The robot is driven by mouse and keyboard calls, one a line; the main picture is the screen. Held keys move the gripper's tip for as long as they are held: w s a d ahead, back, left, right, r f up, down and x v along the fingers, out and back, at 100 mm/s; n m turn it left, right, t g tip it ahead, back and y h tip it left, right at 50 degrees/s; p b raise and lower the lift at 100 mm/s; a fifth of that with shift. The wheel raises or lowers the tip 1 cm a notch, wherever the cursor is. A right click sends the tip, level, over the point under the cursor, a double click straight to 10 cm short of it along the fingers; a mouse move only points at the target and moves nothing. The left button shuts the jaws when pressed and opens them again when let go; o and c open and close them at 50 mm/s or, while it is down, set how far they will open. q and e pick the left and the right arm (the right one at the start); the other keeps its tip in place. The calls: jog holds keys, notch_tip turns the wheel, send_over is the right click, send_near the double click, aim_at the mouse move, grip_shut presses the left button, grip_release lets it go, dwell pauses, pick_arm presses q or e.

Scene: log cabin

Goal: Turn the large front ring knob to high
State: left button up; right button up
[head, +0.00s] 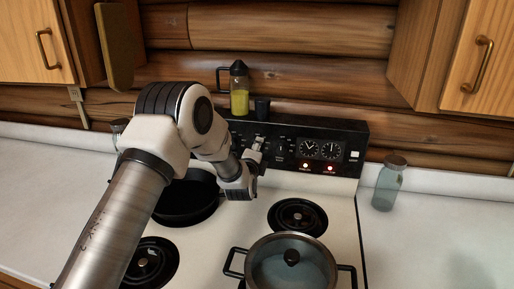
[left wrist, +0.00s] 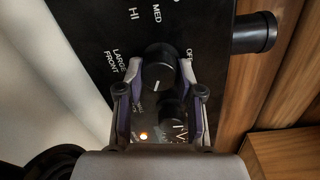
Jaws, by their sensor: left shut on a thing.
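The large front ring knob (left wrist: 158,66) is a round black knob in the left wrist view, with "LARGE FRONT", "HI", "MED" and "OFF" printed around it. A short pale line shows on its face. My left gripper (left wrist: 160,68) is shut on this knob, one finger on each side. In the head view my left gripper (head: 256,150) reaches the black control panel (head: 345,140) at the back of the stove, and the knob itself is hidden there. A second black knob (left wrist: 173,112) lies between the finger bases in the left wrist view. My right gripper is not in view.
A lidded pot (head: 272,268) stands on the front right burner and a black skillet (head: 190,205) on the back left. The back right burner (head: 298,217) is bare. A glass jar (head: 388,188) stands right of the stove. Two red lights (head: 318,167) glow on the panel.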

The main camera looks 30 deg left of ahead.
pick_arm(q)
jog(key=shift+r+m, duration=0.1)
jog(key=shift+m, duration=0.4)
jog(key=o, duration=0.9)
jog(key=shift+o, duration=1.3)
jog(key=shift+w+a, duration=0.1)
jog(key=v, duration=1.2)
